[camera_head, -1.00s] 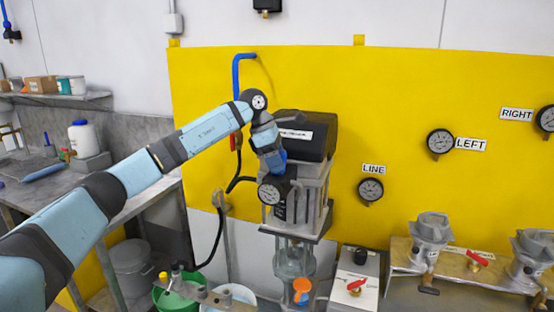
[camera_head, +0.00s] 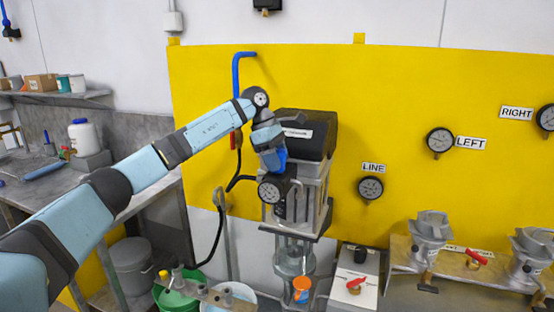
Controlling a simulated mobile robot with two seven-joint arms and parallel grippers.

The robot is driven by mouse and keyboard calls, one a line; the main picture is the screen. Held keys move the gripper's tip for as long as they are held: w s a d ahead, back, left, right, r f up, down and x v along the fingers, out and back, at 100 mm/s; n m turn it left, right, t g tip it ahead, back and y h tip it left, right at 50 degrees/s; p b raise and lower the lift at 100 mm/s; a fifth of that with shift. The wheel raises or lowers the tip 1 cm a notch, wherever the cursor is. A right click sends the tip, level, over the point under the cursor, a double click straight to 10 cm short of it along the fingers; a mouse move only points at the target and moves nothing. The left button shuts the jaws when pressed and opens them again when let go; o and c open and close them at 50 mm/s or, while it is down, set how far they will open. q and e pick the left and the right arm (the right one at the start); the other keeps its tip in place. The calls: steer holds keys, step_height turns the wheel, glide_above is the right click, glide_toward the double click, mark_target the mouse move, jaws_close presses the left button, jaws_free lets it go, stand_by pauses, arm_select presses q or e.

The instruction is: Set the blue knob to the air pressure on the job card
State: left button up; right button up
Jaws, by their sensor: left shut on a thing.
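My left gripper (camera_head: 268,140) reaches down from the upper left to the regulator on the filter unit. It is shut on the blue knob (camera_head: 273,161), just above a round dark gauge (camera_head: 272,189). The wrist and gripper hide part of the knob. The gauge's face shows, but its needle and numbers are too small to read. A white label (camera_head: 297,132) is on the black box behind the gripper; its text is not legible. I cannot pick out a job card. My right gripper is not in view.
Gauges marked LINE (camera_head: 370,188), LEFT (camera_head: 439,141) and RIGHT (camera_head: 546,118) hang on the yellow panel (camera_head: 400,90). A green bucket (camera_head: 180,298) is below left.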

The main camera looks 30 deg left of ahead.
arm_select(q)
steer(key=o, duration=0.9)
steer(key=b+v, duration=0.2)
steer(key=v, duration=1.1)
steer(key=shift+r, duration=0.4)
steer(key=shift+a, duration=0.1)
